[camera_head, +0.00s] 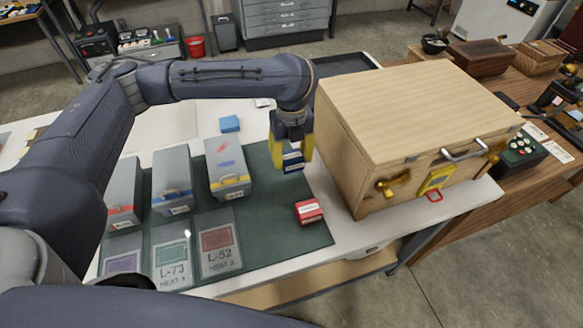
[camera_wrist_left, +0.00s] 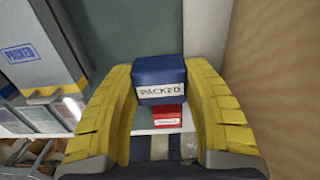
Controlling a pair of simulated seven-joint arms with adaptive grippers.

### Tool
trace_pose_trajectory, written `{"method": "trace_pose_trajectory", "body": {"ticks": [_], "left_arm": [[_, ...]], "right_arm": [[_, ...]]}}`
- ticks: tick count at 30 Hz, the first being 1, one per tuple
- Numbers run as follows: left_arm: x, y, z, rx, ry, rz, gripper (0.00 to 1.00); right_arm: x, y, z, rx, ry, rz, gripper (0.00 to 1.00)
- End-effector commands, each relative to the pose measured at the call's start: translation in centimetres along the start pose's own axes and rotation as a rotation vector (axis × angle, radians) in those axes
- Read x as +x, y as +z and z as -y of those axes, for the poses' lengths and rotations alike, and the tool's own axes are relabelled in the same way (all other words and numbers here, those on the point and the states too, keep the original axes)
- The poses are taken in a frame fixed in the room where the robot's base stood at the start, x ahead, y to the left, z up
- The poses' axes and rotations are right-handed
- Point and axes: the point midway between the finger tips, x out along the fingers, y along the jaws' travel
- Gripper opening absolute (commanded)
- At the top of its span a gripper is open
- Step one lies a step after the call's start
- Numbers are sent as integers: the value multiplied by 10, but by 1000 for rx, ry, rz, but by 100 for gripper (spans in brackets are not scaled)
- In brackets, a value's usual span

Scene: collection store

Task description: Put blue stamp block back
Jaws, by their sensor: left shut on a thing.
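The blue stamp block (camera_head: 293,165) has a white label that reads PACKED in the left wrist view (camera_wrist_left: 160,80). My left gripper (camera_head: 291,155) has yellow fingers and is shut on the block, one finger on each side. It holds the block over the right part of the dark green mat (camera_head: 265,235), left of the wooden case. How high the block is cannot be told exactly. A red stamp block (camera_head: 309,211) with a white label sits on the mat, nearer the front; it also shows in the left wrist view (camera_wrist_left: 167,117). My right gripper is not in view.
A large wooden case (camera_head: 400,110) stands close on the right. Several grey boxes, one with a yellow stripe (camera_head: 227,167), stand left on the mat. Cards, one marked L-52 (camera_head: 218,241), lie in front. A light blue block (camera_head: 230,124) lies behind. The mat's middle is clear.

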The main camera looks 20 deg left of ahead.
Motion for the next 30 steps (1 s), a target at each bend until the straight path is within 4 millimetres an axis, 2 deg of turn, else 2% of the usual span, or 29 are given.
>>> {"method": "trace_pose_trajectory", "body": {"ticks": [9,18,30], "left_arm": [[17,0,0,0,0,0,28],[47,0,0,-1,0,-1,28],[52,0,0,0,0,1,28]], "right_arm": [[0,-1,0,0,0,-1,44],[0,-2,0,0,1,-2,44],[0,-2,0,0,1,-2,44]]}}
